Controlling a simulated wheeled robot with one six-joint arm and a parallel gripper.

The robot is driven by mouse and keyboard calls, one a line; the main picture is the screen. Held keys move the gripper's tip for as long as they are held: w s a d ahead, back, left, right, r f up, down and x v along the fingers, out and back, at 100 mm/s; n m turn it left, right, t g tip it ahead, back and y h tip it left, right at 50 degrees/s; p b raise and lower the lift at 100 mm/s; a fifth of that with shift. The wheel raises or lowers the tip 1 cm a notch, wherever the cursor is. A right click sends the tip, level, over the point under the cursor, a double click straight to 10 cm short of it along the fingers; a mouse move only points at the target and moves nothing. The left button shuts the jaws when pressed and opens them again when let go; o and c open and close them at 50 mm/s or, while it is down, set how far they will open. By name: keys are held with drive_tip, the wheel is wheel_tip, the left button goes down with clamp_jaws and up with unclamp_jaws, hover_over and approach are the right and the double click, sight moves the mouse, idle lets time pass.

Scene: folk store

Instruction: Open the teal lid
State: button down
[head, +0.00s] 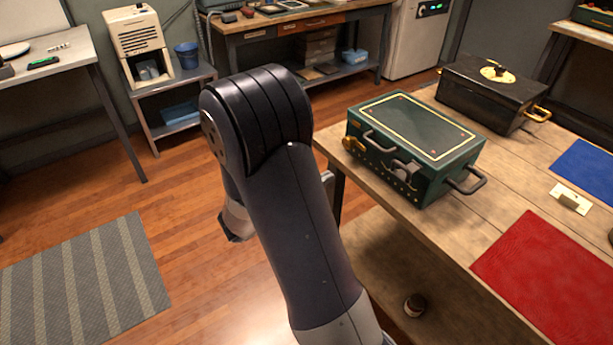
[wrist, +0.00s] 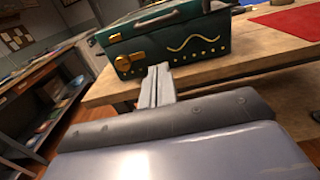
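A teal box with a closed teal lid (head: 415,122) stands on the wooden table, near its left edge in the head view. The lid has a yellow border line and a dark handle on its front side. The box front (wrist: 180,48) shows in the wrist view, with a brass knob (wrist: 122,63) at its left, a brass latch above it and a wavy yellow line. My gripper (wrist: 155,80) points at the box front from just short of it, with its fingers close together and nothing visible between them. In the head view my arm hides most of the gripper.
A black chest (head: 490,92) with brass handles stands behind the teal box. A red mat (head: 550,270), a blue mat (head: 585,170) and a small cream block (head: 570,198) lie on the table (head: 440,240). A small jar (head: 414,305) sits lower down.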

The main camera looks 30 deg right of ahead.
approach(384, 142)
drive_tip(key=f, duration=0.2)
drive_tip(key=shift+w+d+f, duration=0.1)
drive_tip(key=shift+d+f, duration=0.15)
drive_tip(key=shift+d, duration=0.1)
idle(2.1)
drive_tip(key=shift+w+d+b, duration=0.1)
drive_tip(key=shift+d+b, duration=0.15)
drive_tip(key=shift+d, duration=1.35)
drive_tip(key=shift+w+d+b, duration=0.15)
drive_tip(key=shift+d+b, duration=0.05)
drive_tip(key=shift+d, duration=1.45)
drive_tip(key=shift+a, duration=0.4)
drive_tip(key=shift+r, duration=0.15)
drive_tip(key=shift+r+p, duration=0.95)
drive_tip(key=shift+r, duration=0.2)
